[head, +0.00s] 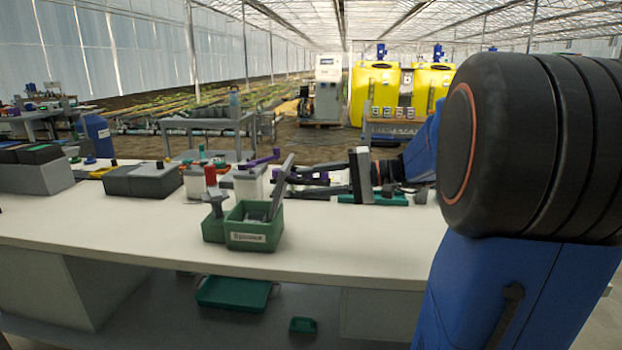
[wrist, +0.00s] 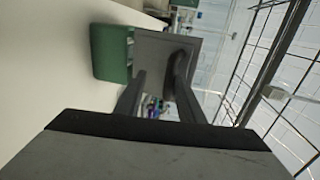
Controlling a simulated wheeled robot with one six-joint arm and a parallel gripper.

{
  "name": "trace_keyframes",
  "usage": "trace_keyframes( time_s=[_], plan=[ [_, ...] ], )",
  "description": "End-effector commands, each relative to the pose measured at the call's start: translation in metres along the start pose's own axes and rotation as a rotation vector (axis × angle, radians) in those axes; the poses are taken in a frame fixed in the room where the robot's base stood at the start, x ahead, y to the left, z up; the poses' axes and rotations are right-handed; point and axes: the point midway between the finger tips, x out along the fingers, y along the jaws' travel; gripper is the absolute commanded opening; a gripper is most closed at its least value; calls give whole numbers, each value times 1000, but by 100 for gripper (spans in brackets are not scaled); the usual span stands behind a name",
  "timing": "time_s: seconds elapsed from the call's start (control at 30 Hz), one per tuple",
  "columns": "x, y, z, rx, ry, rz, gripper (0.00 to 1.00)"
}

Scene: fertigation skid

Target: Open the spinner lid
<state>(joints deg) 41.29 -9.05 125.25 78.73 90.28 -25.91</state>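The spinner is an open-topped green box (head: 252,238) with a pale label on its front, on the white bench. A grey flat lid (head: 281,187) stands steeply tilted up from it. In the wrist view the lid (wrist: 153,55) is a grey square plate beside the green box (wrist: 111,50), with a dark bar or handle on its face. My gripper (head: 300,186) reaches in from the right, at the lid's right face. In the wrist view my gripper (wrist: 158,78) has its fingers apart with a gap between them. I cannot tell whether a fingertip touches the lid.
A smaller green box (head: 213,228) stands just left of the spinner. A red-topped item (head: 210,177) and white containers (head: 247,185) are close behind. Dark grey boxes (head: 142,181) sit to the left. The bench front is clear. A green tray (head: 233,293) lies below.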

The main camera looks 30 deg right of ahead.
Motion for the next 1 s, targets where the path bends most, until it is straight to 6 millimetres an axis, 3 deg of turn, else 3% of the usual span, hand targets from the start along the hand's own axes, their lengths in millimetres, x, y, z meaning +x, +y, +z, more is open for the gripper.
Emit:
trace_keyframes(
  time_s=[0.57,1.0],
  plan=[
    [-4,-5,0,-8,2,-4,31],
    [-57,-4,-1,-7,5,-4,31]
  ],
)
